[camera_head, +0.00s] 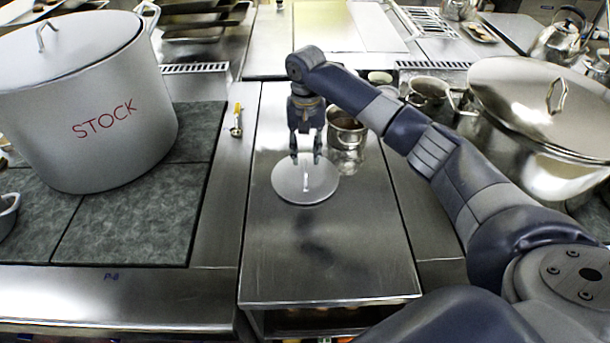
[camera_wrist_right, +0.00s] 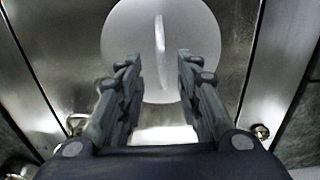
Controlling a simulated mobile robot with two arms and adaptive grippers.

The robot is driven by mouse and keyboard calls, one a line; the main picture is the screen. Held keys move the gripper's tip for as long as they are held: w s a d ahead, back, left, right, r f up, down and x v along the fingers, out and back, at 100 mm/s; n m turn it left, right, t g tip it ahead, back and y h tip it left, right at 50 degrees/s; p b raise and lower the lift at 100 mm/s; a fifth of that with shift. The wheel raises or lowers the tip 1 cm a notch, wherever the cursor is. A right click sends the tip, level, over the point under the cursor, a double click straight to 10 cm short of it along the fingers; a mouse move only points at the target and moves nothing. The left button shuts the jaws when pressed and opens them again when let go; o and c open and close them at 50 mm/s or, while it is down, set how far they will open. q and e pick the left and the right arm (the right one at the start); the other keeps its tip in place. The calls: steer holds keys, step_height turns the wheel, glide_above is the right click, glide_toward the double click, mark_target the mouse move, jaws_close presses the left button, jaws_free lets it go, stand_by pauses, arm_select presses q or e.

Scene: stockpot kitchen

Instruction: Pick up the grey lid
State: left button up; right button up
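The grey lid (camera_head: 288,186) is a flat round disc lying on the steel counter, with a small upright handle (camera_head: 306,183) at its middle. In the right wrist view the lid (camera_wrist_right: 125,50) fills the top centre, its handle (camera_wrist_right: 160,45) a thin upright loop. My right gripper (camera_head: 306,160) points down just above the lid's far edge. It is open; in the wrist view its fingers (camera_wrist_right: 156,58) stand apart with nothing between them, the handle lying ahead of the gap. My left gripper is not in view.
A small steel pot (camera_head: 346,130) stands just right of my right gripper. A large STOCK pot (camera_head: 120,95) with a lid is at left; a big steel pot (camera_head: 530,150) is at right. The counter's front part (camera_head: 330,265) is clear.

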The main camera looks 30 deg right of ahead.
mark_target(305, 164)
steer(key=f+p, duration=0.1)
steer(key=f, duration=0.4)
steer(key=shift+w, duration=0.2)
steer(key=shift+f+p, duration=0.3)
steer(key=shift+f, duration=0.3)
jaws_close()
